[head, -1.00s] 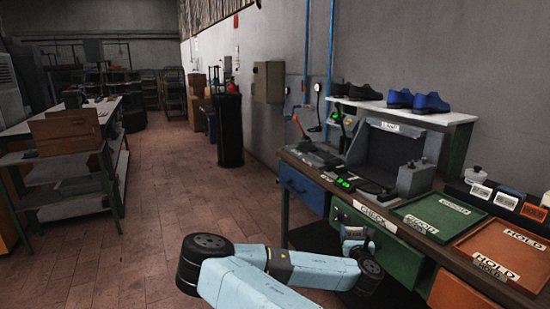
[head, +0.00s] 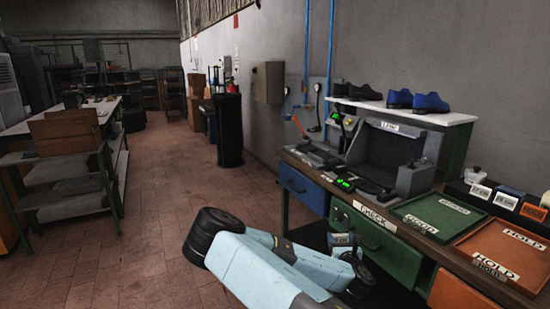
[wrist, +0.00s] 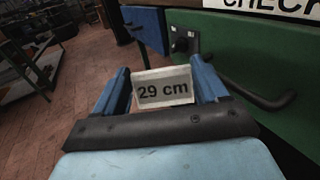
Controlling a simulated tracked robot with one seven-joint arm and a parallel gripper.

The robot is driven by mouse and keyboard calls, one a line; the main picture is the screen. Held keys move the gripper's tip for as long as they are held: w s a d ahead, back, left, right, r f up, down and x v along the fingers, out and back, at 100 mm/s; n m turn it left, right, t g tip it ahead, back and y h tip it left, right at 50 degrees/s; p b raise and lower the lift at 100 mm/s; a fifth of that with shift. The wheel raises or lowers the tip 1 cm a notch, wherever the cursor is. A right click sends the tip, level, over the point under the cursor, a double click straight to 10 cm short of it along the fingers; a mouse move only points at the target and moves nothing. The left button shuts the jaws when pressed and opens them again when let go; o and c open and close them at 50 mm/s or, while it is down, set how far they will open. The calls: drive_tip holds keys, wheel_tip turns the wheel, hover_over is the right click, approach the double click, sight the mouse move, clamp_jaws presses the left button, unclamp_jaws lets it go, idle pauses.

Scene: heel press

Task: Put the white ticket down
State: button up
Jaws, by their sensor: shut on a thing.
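A white ticket (wrist: 163,88) marked "29 cm" is between the two blue fingers of my gripper (wrist: 160,76) in the wrist view. The fingers are shut on it, and its printed face is towards the wrist camera. In the head view my gripper (head: 343,241) is low in front of the bench, by the green drawer front with the CHECK label (head: 376,216). The ticket cannot be made out clearly there.
The bench carries a green tray (head: 440,213), an orange HOLD tray (head: 507,251) and a grey press (head: 392,160). Tickets stand in a black holder (head: 493,195) at the right. A drawer handle (wrist: 262,100) juts out beside my gripper. Open floor lies left.

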drive_tip(key=shift+r, duration=0.15)
drive_tip(key=shift+a+r, duration=0.2)
drive_tip(key=shift+r, duration=0.05)
drive_tip(key=shift+w, duration=0.1)
